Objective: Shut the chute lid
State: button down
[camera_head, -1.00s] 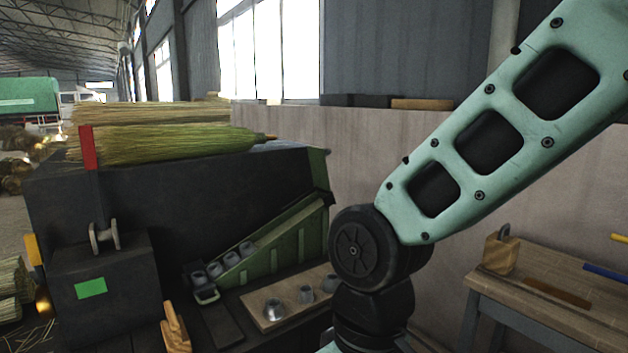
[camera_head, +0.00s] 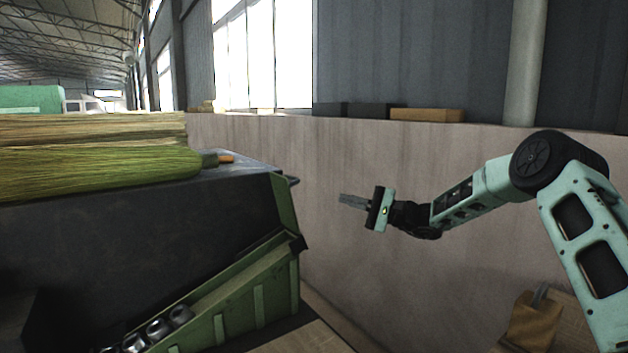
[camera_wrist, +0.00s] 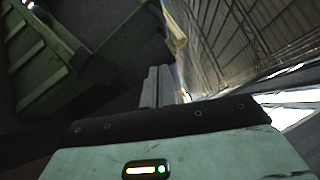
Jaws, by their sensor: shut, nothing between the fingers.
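The green chute (camera_head: 225,300) slopes down to the left along the front of a dark bench box, with several metal ferrules (camera_head: 155,330) at its low end. At its upper right end a narrow green panel (camera_head: 284,205) stands steeply upright; it looks like the lid, raised, though I cannot be sure. My gripper (camera_head: 345,199) is shut and empty, in the air to the right of this panel and apart from it, pointing left. In the wrist view, my shut fingers (camera_wrist: 157,85) point away, with the green ribbed chute (camera_wrist: 45,60) at left.
Straw brooms (camera_head: 90,165) lie on top of the dark box (camera_head: 150,240). A pale low wall (camera_head: 400,150) runs behind my arm. A wooden block (camera_head: 533,325) stands at lower right. The space between gripper and panel is clear.

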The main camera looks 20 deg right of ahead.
aim_at(284, 203)
jog(key=r+p+x, duration=0.1)
jog(key=p+x, duration=0.3)
jog(key=x, duration=0.7)
jog(key=shift+s+a+r+t+p, duration=0.2)
jog(key=shift+a+r+t+p, duration=0.05)
jog(key=shift+r+t+p, duration=0.15)
jog(key=shift+a+b, duration=0.1)
jog(key=shift+b, duration=0.2)
